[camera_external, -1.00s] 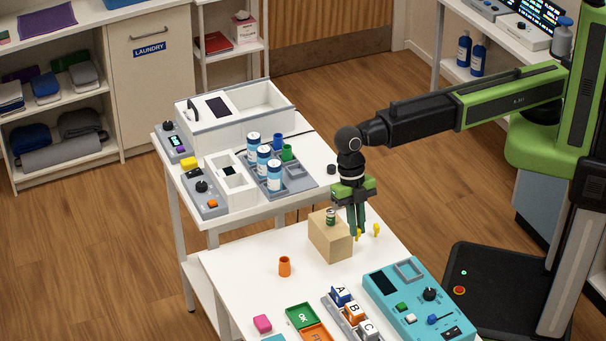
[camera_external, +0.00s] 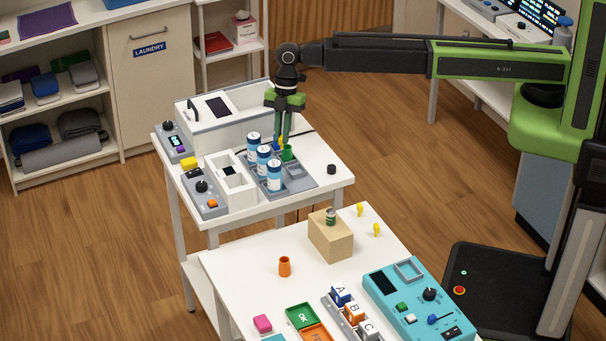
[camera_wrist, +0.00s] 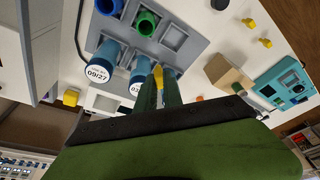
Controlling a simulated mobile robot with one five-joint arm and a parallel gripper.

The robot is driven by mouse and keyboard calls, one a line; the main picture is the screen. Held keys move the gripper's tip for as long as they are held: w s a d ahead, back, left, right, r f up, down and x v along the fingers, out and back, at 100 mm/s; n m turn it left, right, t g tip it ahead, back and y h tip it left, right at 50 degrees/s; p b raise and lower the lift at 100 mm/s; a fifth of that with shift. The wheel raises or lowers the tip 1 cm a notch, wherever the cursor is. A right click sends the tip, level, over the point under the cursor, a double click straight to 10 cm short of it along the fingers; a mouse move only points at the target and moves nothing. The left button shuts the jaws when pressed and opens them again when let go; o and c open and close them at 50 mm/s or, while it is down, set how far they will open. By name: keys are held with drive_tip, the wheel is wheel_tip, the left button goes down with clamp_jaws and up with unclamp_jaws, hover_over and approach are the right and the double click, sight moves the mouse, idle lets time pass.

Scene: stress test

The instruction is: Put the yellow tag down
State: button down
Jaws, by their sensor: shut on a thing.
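My gripper (camera_external: 283,143) is shut on a yellow tag (camera_external: 280,143), above the back part of the grey tray (camera_external: 304,186) on the far white table. The tag also shows between the fingers in the wrist view (camera_wrist: 158,75). The fingers stand close beside the green cup (camera_external: 287,153) in the outside view; I cannot tell whether they touch it. Two other yellow tags, one (camera_external: 360,209) behind the other (camera_external: 376,230), stand on the near white table, right of the wooden block (camera_external: 331,236).
Several blue-and-white bottles (camera_external: 274,177) stand in the tray near my gripper. A white box device (camera_external: 209,119) lies behind left. A black knob-like piece (camera_external: 331,169) sits at the far table's right.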

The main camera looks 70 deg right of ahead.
drive_tip(key=w+d+r+m+t+p, duration=0.1)
drive_tip(key=w+d+m, duration=0.25)
drive_tip(key=d, duration=0.65)
drive_tip(key=w+d+m, duration=0.2)
drive_tip(key=w+d, duration=0.3)
drive_tip(key=d, duration=0.6)
drive_tip(key=w+d+r+m+t+p, duration=0.1)
drive_tip(key=w+d+m, duration=0.25)
drive_tip(key=d, duration=0.65)
drive_tip(key=shift+h, duration=0.3)
drive_tip(key=w+a+f+b, duration=0.1)
drive_tip(key=a+f+b, duration=0.1)
drive_tip(key=a, duration=0.1)
drive_tip(key=w+a+f+b, duration=0.2)
drive_tip(key=a+b, duration=0.1)
drive_tip(key=a, duration=0.1)
drive_tip(key=w+a+f+b, duration=0.2)
drive_tip(key=a+f, duration=0.1)
drive_tip(key=shift+a+f, duration=0.1)
drive_tip(key=shift+a, duration=0.4)
wheel_tip(320, 180, down, 4)
drive_tip(key=b, duration=0.5)
drive_tip(key=shift+f, duration=0.2)
drive_tip(key=shift+r+p, duration=0.3)
drive_tip(key=shift+f, duration=0.25)
drive_tip(key=c, duration=1.5)
unclamp_jaws()
drive_tip(key=shift+r, duration=0.1)
